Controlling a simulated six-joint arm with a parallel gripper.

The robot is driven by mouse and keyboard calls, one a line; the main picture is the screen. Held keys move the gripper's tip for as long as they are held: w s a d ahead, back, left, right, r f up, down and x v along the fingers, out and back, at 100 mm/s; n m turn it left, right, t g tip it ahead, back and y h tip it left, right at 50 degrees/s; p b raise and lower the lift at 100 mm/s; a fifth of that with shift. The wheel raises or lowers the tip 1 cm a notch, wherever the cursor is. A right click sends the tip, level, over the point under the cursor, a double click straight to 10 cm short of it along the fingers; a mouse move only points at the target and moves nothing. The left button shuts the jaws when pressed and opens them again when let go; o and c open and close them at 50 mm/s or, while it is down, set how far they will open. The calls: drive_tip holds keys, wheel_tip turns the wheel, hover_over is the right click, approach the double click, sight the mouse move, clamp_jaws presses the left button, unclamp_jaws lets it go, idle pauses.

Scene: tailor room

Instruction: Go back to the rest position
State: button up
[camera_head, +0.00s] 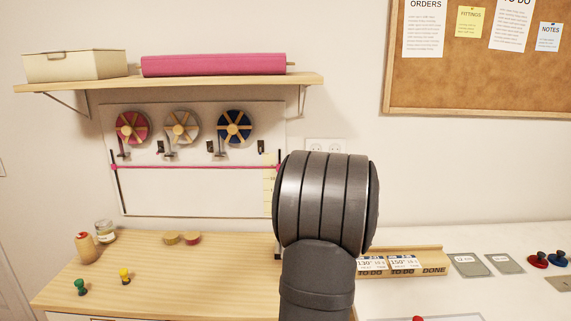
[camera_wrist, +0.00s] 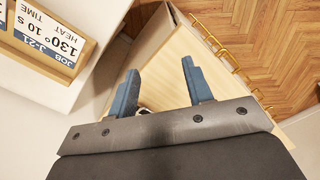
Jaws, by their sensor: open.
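My gripper (camera_wrist: 160,90) shows in the wrist view with its two blue fingers spread apart and nothing between them. A pale wooden surface lies behind the fingers, and a small dark and white thing is partly hidden by the left finger. In the head view, my dark grey arm rises in the middle of the picture and hides part of the bench; the gripper itself is not visible there.
A wooden card holder (camera_head: 430,269) with job cards stands right of my arm; it also shows in the wrist view (camera_wrist: 50,47). A shelf (camera_head: 200,82) hangs above.

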drive_tip(key=w+a+n, duration=0.2)
drive_tip(key=a, duration=0.6)
drive_tip(key=w+a+n, duration=0.2)
drive_tip(key=a, duration=0.6)
drive_tip(key=shift+f, duration=0.3)
drive_tip(key=shift+a, duration=0.1)
